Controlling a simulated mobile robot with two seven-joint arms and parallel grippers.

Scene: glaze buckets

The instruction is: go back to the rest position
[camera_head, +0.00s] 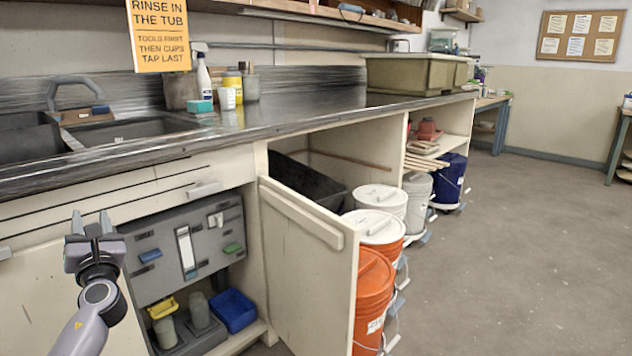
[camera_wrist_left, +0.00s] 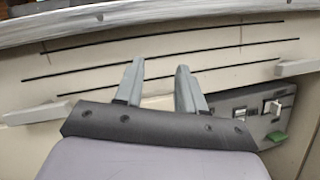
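My left gripper (camera_head: 91,224) is raised at the lower left of the head view, in front of the cabinet below the sink. Its two grey fingers stand apart with nothing between them. In the left wrist view the fingers (camera_wrist_left: 159,82) also show open and empty, facing the slotted cabinet front (camera_wrist_left: 215,62). My right gripper is not in either view.
The counter (camera_head: 285,108) with its sink (camera_head: 130,128) lies above and beyond the gripper. An open cabinet door (camera_head: 305,265) sticks out to the right. Orange buckets (camera_head: 373,290) stand beyond it. The floor (camera_head: 510,240) at right is clear.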

